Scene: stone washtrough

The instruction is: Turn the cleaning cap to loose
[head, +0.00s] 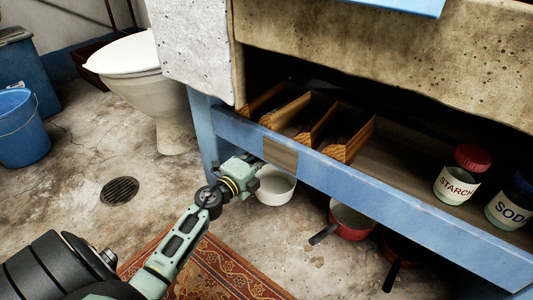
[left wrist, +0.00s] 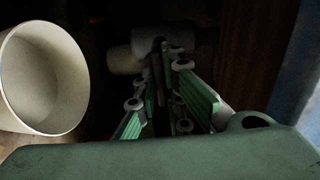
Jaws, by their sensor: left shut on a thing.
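My left gripper (head: 248,172) reaches under the blue front rail of the washtrough, and its fingertips are hidden there in the head view. In the left wrist view its green fingers (left wrist: 160,68) close in on a pale, rounded fitting (left wrist: 146,42) in the dark, which looks like part of a drain trap. The fingers are shut on this fitting, which I take to be the cleaning cap. Its edges and any mark for loose are too dark to read. The cap does not show in the head view. My right gripper is in neither view.
A white bowl (head: 274,187) stands on the floor close beside the gripper and shows large in the left wrist view (left wrist: 42,78). The blue rail (head: 350,185) runs just above it. A red pan (head: 352,221) stands further right. A patterned rug (head: 215,270) lies below the arm.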

